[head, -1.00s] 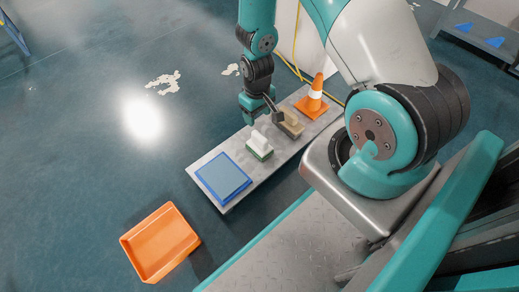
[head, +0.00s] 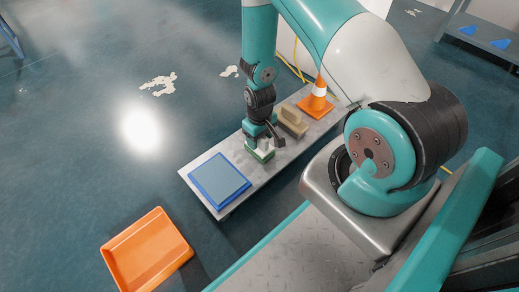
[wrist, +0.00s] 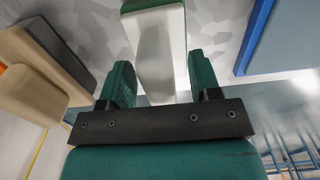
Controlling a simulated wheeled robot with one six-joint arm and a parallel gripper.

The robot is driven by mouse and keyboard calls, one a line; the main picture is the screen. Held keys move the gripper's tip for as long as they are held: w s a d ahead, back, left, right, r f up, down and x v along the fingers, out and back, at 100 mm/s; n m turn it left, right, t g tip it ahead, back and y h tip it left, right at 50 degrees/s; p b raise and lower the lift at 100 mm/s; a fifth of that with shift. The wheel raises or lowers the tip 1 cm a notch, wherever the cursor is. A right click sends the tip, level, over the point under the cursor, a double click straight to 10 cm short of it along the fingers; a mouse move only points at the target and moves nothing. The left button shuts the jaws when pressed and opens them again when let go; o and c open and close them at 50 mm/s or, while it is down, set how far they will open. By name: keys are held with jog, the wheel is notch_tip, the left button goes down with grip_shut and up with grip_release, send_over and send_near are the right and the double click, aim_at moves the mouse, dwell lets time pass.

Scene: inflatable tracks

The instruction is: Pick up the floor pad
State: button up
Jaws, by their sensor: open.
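A green block with a white upper part (head: 261,154) sits on the grey bench, and a flat blue-grey square with a blue rim (head: 219,180) lies at the bench's near left end. I cannot tell for certain which one is the floor pad. My gripper (head: 264,136) is open, pointing down right over the green and white block. In the wrist view, the block's white part (wrist: 160,45) shows between and beyond the two green fingers (wrist: 161,84). I cannot tell whether they touch it. The blue rim (wrist: 253,35) shows at the right.
A tan block with a raised grip (head: 292,122) sits close beside the green and white block, also in the wrist view (wrist: 35,92). An orange cone (head: 318,99) stands at the bench's far end. An orange tray (head: 181,258) lies on the floor at lower left.

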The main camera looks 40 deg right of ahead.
jog(key=shift+f, duration=0.1)
jog(key=c, duration=1.1)
jog(key=shift+o, duration=0.2)
notch_tip(320, 180, up, 20)
jog(key=p, duration=1.1)
jog(key=shift+p, duration=0.3)
